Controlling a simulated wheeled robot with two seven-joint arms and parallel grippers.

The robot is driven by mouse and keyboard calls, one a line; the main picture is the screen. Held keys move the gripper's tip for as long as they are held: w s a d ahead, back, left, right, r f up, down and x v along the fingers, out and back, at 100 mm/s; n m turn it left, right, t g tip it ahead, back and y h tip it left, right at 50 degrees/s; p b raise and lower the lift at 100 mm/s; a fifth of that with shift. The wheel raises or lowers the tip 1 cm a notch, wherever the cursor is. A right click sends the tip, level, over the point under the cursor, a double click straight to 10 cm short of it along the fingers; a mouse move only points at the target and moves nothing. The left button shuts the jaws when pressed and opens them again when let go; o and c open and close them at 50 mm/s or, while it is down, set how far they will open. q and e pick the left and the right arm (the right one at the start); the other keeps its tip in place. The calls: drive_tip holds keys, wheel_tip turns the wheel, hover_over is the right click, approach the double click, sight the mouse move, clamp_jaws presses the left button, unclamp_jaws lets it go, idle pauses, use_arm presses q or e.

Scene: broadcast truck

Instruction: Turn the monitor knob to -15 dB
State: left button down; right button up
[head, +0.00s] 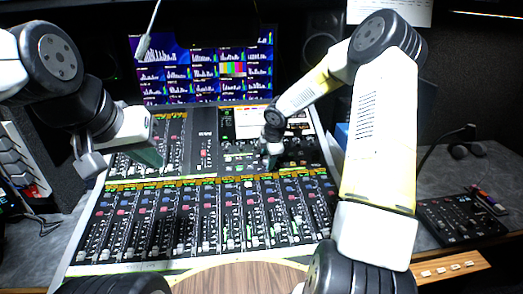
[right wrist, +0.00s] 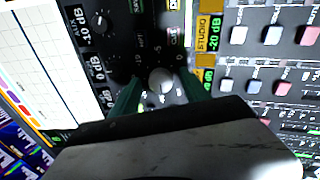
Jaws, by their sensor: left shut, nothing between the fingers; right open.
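The mixing console (head: 205,185) fills the middle of the head view. In the right wrist view a pale round knob (right wrist: 160,80) sits between the two green fingers of my right gripper (right wrist: 160,92). Scale marks such as -10 and -5 are beside it; its name and pointer are not clearly readable. My right gripper also shows in the head view (head: 272,163), low over the console's upper right section, hiding the knob there. It is open, with the fingers on either side of the knob; contact cannot be told. My left gripper (head: 156,160) is shut and empty above the console's upper left.
A dark knob (right wrist: 101,20) with a -10 dB readout and a STUDIO label (right wrist: 204,36) with a -20 dB readout are close by. Monitor screens (head: 205,70) stand behind the console. A small control panel (head: 455,220) and headphones (head: 467,150) lie at the right.

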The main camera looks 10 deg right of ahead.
clamp_jaws()
drive_tip(key=shift+m, duration=0.5)
drive_tip(key=m, duration=0.8)
drive_tip(key=shift+s+m+t, duration=0.1)
drive_tip(key=shift+m+t, duration=0.2)
drive_tip(key=m, duration=0.4)
drive_tip(key=shift+a, duration=0.1)
drive_tip(key=shift+f+m+h, duration=0.1)
drive_tip(key=shift+m+h, duration=0.3)
drive_tip(key=shift+m, duration=1.7)
